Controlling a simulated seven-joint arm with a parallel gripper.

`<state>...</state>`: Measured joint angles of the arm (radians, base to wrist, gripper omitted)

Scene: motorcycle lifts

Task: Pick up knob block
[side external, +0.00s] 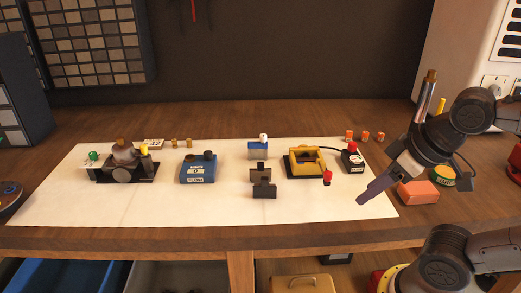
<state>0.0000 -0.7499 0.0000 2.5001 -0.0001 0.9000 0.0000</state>
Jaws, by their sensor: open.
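Several small devices stand on a white sheet (150,208) on the wooden bench. A blue block (198,172) with dark knobs on top and a white label stands left of centre. A smaller blue block (258,153) with a white knob stands near the middle, behind dark stepped blocks (264,185). I cannot tell for sure which one is the knob block. My gripper (364,199) is over the right part of the sheet, apart from both blocks, pointing down and left. It is open and looks empty; its finger gap is hard to see.
A yellow frame (303,163), a red-topped piece (327,177) and a box with a red button (352,160) stand between the blocks and my gripper. A dark fixture (122,173) stands at left. An orange-red block (417,191) lies at right. The sheet's front strip is clear.

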